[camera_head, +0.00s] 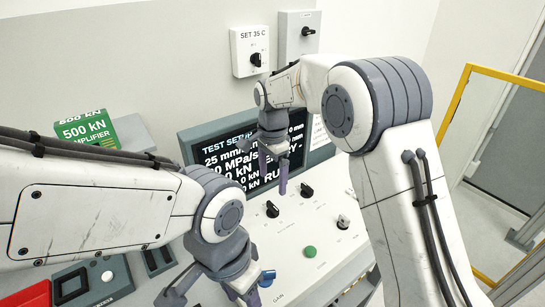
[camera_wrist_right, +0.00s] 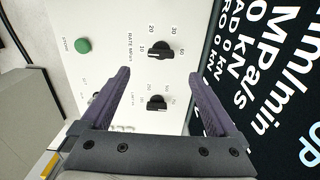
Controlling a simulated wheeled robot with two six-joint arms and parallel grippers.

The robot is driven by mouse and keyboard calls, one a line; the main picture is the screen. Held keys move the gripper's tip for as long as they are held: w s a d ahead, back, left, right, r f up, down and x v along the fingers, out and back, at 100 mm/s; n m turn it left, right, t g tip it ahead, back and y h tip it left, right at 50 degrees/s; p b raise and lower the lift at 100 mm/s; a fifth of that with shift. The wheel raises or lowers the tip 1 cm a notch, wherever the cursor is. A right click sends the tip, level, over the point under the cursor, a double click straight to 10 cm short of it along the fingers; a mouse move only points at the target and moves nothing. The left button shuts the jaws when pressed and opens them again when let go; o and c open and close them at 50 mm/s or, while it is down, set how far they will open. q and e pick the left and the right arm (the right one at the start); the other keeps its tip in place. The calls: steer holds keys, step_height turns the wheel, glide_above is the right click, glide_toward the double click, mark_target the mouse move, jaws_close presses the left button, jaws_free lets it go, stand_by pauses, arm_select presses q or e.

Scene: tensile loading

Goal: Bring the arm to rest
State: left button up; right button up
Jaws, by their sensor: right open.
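My right gripper (camera_head: 284,178) hangs in front of the dark display, above the sloping white control panel (camera_head: 337,244). In the right wrist view my right gripper (camera_wrist_right: 160,92) has its two purple fingers spread with nothing held between them. A black rate knob (camera_wrist_right: 158,50) shows on the panel beyond the fingers. Another black knob (camera_wrist_right: 157,103) shows between them, and I see no contact. My left gripper is low in the head view, over the front of the panel; its fingertips are cut off by the bottom edge, so its opening is unclear.
The display (camera_head: 215,150) stands behind the panel. A green button (camera_head: 310,251) and several knobs sit on the panel. A green amplifier box (camera_head: 88,130) is at left. A "SET 35 C" wall box (camera_head: 249,51) hangs above. A yellow rail (camera_head: 456,105) stands at right.

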steer(key=shift+d, duration=0.1)
steer(key=s+d+f+n+t, duration=0.35)
steer(key=s+d+n, duration=0.75)
steer(key=s+d, duration=0.7)
steer(key=s+a+r+n+g, duration=0.1)
steer(key=s+a+r+n, duration=0.1)
steer(key=s+a, duration=0.4)
steer(key=s+a+r+n+g+y, duration=0.1)
steer(key=s+a+r+n+g, duration=0.1)
steer(key=s+a+n, duration=0.3)
steer(key=s+a+r, duration=0.1)
steer(key=s+a, duration=0.1)
steer(key=s, duration=0.1)
steer(key=shift+a+r, duration=0.2)
steer(key=shift+w+g, duration=0.1)
steer(key=shift+g, duration=0.15)
